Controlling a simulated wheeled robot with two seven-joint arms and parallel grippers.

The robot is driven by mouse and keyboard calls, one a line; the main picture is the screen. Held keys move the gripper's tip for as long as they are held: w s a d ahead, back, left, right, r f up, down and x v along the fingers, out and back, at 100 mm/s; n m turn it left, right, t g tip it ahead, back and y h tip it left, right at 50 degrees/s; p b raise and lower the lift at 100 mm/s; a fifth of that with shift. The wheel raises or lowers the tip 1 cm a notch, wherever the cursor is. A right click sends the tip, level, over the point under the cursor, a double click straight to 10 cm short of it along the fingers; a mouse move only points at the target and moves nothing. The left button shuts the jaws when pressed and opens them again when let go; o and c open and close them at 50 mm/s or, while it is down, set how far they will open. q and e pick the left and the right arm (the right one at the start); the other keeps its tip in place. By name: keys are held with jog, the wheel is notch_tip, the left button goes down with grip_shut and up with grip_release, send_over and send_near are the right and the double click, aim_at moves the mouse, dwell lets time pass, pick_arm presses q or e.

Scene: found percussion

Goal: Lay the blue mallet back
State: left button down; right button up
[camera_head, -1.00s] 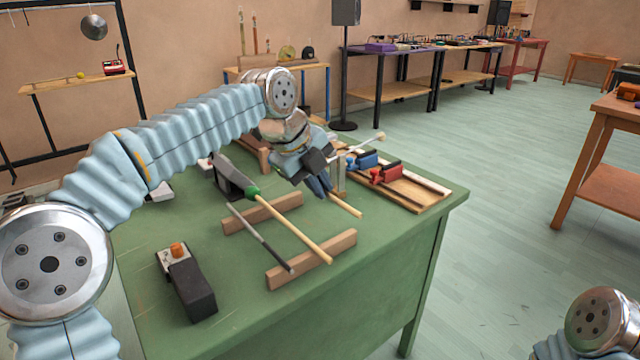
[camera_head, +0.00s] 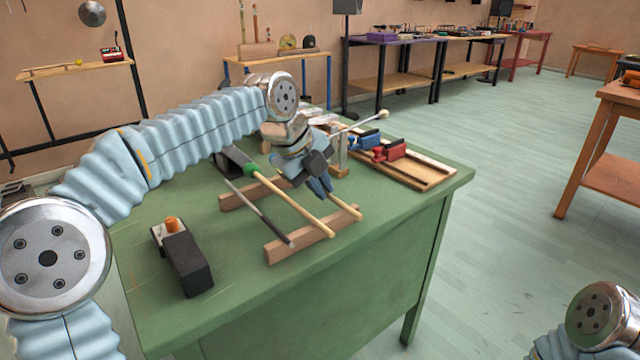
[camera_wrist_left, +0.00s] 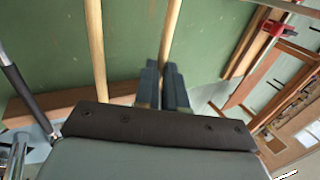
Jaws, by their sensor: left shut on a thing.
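My left gripper (camera_head: 321,187) is shut on a mallet's pale wooden stick (camera_head: 350,207). The stick also shows between the dark fingers (camera_wrist_left: 162,88) in the left wrist view (camera_wrist_left: 172,38). Its mallet head is hidden behind my gripper, so no blue shows on it. The near end lies at the right end of the front wooden rail (camera_head: 290,245); I cannot tell whether it touches. A green-collared mallet (camera_head: 295,205) and a dark-handled one (camera_head: 262,215) lie across this rail and the rear rail (camera_head: 238,197). My right gripper is out of view.
The rails stand on a green table (camera_head: 235,285). A black box with an orange knob (camera_head: 185,260) stands front left. A wooden tray (camera_head: 425,178) with blue and red clamp-like pieces (camera_head: 390,151) lies right, near the edge. A white-tipped rod (camera_head: 383,115) sticks up behind.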

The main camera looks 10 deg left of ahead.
pick_arm(q)
jog(key=shift+f, duration=0.3)
jog(key=c, duration=1.1)
grip_release()
jog(key=p+v, duration=0.2)
jog(key=v, duration=1.1)
jog(key=shift+s+a+r, duration=0.1)
jog(key=shift+r, duration=0.3)
